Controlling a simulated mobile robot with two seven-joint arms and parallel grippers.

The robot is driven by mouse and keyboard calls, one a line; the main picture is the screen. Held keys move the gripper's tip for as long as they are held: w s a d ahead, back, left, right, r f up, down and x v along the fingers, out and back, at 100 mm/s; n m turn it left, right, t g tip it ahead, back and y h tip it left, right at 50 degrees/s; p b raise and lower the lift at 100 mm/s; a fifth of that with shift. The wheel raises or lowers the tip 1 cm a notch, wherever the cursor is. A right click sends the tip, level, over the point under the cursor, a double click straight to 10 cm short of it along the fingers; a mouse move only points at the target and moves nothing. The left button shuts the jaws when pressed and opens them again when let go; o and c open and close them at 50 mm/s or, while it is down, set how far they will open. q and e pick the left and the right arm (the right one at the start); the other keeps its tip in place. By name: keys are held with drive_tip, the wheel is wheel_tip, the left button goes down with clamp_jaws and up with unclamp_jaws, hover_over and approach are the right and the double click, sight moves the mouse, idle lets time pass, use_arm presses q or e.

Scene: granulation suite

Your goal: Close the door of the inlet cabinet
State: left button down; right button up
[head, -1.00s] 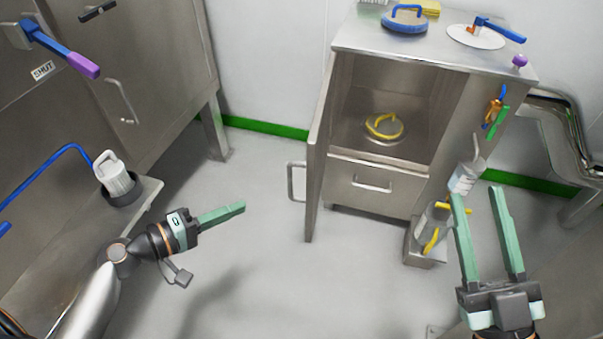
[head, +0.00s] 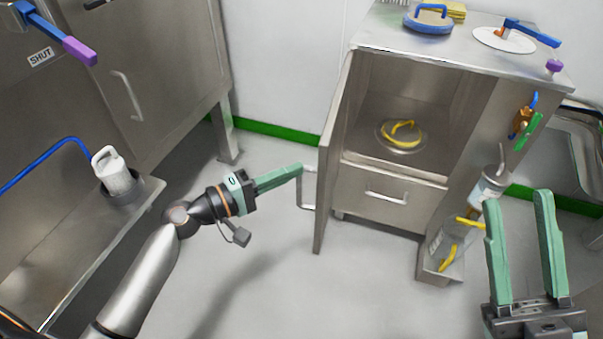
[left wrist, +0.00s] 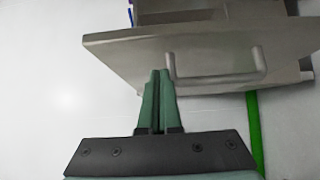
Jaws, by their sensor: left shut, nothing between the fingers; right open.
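The inlet cabinet (head: 470,75) stands at the upper right in the head view. Its door (head: 331,160) stands open, swung out toward me on the left side of the compartment. The door's handle (head: 307,206) is on its outer face; it also shows in the left wrist view (left wrist: 216,82). My left gripper (head: 299,168) is shut and empty, its tips at the upper end of the handle in the head view. In the left wrist view its fingers (left wrist: 158,75) point at the door just left of the handle; I cannot tell whether they touch. My right gripper (head: 515,194) is open and empty at the lower right.
A yellow-handled lid (head: 402,137) lies inside the compartment, above a closed drawer (head: 388,196). A blue-handled lid (head: 428,20) sits on the cabinet top. A holder (head: 427,265) with yellow-handled items is at the cabinet's right foot. The floor before the door is clear.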

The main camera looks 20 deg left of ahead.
use_arm(q)
drive_tip(key=shift+w+d, duration=0.1)
drive_tip(key=shift+d, duration=1.15)
use_arm(e)
drive_tip(key=shift+r, duration=0.1)
